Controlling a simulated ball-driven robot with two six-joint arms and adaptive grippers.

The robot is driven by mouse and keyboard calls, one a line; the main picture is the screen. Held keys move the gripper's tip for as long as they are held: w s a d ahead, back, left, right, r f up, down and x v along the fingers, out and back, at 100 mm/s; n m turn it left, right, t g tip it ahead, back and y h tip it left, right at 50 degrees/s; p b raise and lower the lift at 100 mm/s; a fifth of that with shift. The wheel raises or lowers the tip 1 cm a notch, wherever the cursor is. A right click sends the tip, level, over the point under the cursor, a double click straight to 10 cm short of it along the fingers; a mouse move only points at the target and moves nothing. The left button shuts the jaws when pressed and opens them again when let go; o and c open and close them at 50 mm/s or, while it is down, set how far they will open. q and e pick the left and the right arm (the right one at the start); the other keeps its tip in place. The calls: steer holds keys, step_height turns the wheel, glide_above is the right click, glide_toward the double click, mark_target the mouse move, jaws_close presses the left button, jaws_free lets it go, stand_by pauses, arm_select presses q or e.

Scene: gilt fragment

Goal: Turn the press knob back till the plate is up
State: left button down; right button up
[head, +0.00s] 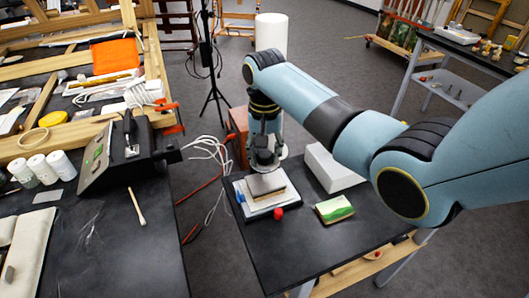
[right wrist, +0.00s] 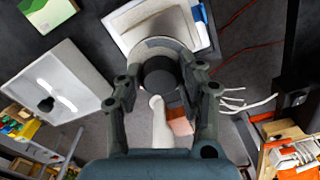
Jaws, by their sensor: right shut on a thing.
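The press stands at the back left of the dark side table. Its pale grey plate (head: 267,184) lies low over a stack with a brown edge and a white sheet on a blue-edged base (head: 240,200). I cannot tell whether the plate touches what is under it. My right gripper (head: 265,158) points down over the press and hides most of the knob. In the right wrist view, the dark round knob (right wrist: 160,75) sits between the fingers of the right gripper (right wrist: 165,88), which are shut on it. My left gripper is not in view.
A red knob-like piece (head: 278,213) lies by the press's front edge. A green-topped block (head: 334,208) and a white box (head: 330,168) are to its right. The table's front is clear. A cluttered bench (head: 130,250) stands left across a gap with cables.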

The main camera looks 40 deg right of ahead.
steer(key=n, duration=0.6)
steer(key=shift+d, duration=0.1)
steer(key=n, duration=0.6)
steer(key=shift+n, duration=0.4)
steer(key=n, duration=0.6)
steer(key=shift+w+d, duration=0.1)
steer(key=n, duration=0.5)
steer(key=shift+n, duration=0.4)
steer(key=o, duration=1.1)
steer(key=shift+o, duration=0.2)
